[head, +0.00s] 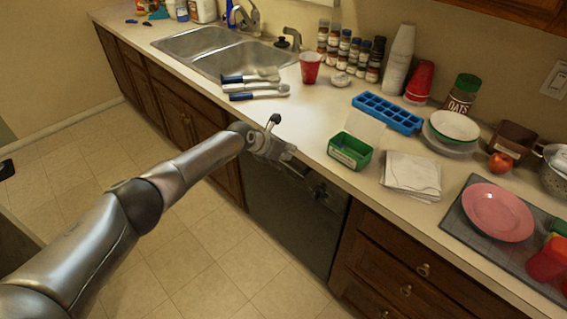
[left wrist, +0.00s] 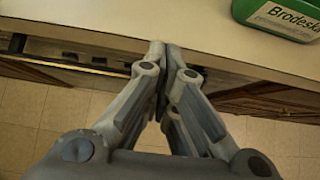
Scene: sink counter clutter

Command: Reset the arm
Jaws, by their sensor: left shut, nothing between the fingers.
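My left arm comes in from the left in the head view and reaches to the front of the counter (head: 315,130). Its gripper (head: 290,160) is at the counter's front edge, in front of the dark dishwasher (head: 290,215). In the left wrist view the gripper's fingers (left wrist: 162,62) are together and empty, with their tips by the counter edge. My right gripper is in neither view.
A green box (head: 350,150) stands near the counter edge, right of the gripper; it also shows in the left wrist view (left wrist: 275,18). Brushes (head: 255,90), a red cup (head: 310,67), white napkins (head: 411,175), a blue ice tray (head: 387,113) and a pink plate (head: 498,212) lie further along. The floor is clear.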

